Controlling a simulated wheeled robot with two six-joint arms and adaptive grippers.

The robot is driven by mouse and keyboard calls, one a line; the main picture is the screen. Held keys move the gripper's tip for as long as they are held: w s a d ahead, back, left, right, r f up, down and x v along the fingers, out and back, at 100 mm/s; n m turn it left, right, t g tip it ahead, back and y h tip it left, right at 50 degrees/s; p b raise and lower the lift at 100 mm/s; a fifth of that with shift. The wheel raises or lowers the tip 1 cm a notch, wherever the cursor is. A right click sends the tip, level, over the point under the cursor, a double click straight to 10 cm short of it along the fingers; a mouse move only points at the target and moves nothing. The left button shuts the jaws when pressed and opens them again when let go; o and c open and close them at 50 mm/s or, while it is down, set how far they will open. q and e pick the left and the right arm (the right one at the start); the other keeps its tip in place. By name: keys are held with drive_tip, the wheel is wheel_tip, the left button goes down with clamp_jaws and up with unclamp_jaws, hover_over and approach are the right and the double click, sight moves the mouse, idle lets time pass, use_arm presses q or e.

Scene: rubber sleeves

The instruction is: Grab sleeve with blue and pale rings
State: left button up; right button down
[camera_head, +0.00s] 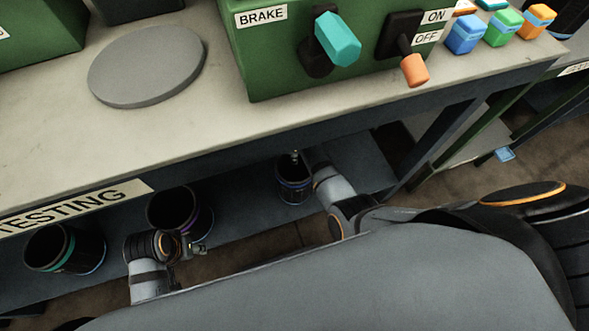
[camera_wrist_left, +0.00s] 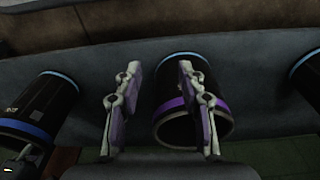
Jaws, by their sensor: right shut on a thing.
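The sleeve with blue and pale rings (camera_head: 293,185) is a dark open cylinder on the lower shelf, below the bench. My right gripper (camera_head: 297,158) is shut on its rim. In the left wrist view this sleeve (camera_wrist_left: 42,108) is at the left, with part of my right gripper (camera_wrist_left: 18,165) at its lower end. My left gripper (camera_head: 190,244) is beside the sleeve with a purple ring (camera_head: 170,215). In the left wrist view my left gripper (camera_wrist_left: 158,70) is open and empty, with the purple-ringed sleeve (camera_wrist_left: 180,130) beyond and partly behind its fingers.
A sleeve with a teal ring (camera_head: 62,252) stands at the left of the shelf. The bench top (camera_head: 225,125) overhangs the shelf and carries a green box (camera_head: 275,60) with levers and a grey disc (camera_head: 147,65). Shelf space is free between the middle and right sleeves.

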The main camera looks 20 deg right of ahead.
drive_tip(key=shift+r, duration=0.1)
use_arm(q)
drive_tip(key=s+a+f+p, duration=0.1)
drive_tip(key=a+f+p, duration=0.15)
drive_tip(key=f, duration=0.45)
drive_tip(key=s+a+f+p, duration=0.1)
drive_tip(key=f+p, duration=0.2)
drive_tip(key=f, duration=0.5)
use_arm(e)
wheel_tip(320, 180, up, 8)
drive_tip(key=p, duration=0.3)
drive_tip(key=shift+w+f, duration=0.1)
drive_tip(key=shift+f, duration=0.15)
wheel_tip(320, 180, up, 2)
drive_tip(key=p, duration=0.2)
drive_tip(key=shift+r+p, duration=0.15)
drive_tip(key=shift+p, duration=0.25)
use_arm(q)
drive_tip(key=s+a+f, duration=0.1)
drive_tip(key=s+f, duration=0.1)
drive_tip(key=s, duration=0.3)
drive_tip(key=s+a+f+y, duration=0.1)
drive_tip(key=s+f, duration=0.2)
drive_tip(key=s, duration=0.2)
drive_tip(key=shift+s+f, duration=0.25)
drive_tip(key=shift+f, duration=0.05)
